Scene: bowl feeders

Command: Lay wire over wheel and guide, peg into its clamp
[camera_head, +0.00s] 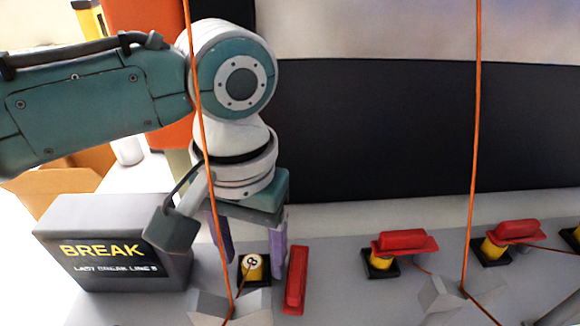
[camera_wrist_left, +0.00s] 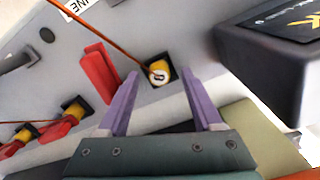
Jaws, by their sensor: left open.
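A yellow peg with a white top marked 8 (camera_head: 253,264) sits in a black square socket; it also shows in the left wrist view (camera_wrist_left: 159,73). An orange wire (camera_head: 207,165) comes down from above, bends at a grey notched block (camera_head: 208,303) and runs to the peg. A red clamp bar (camera_head: 296,280) lies to the right of the peg, not across it; it shows in the left wrist view too (camera_wrist_left: 100,72). My left gripper (camera_head: 253,262) is open, its purple fingers on either side of the peg. I cannot make out a wheel. My right gripper is out of view.
A grey box marked BREAK (camera_head: 115,240) stands left of the gripper. To the right, red clamp bars (camera_head: 403,242) (camera_head: 516,231) lie across other yellow pegs. A second orange wire (camera_head: 473,150) hangs to another grey block (camera_head: 440,294). A dark panel stands behind.

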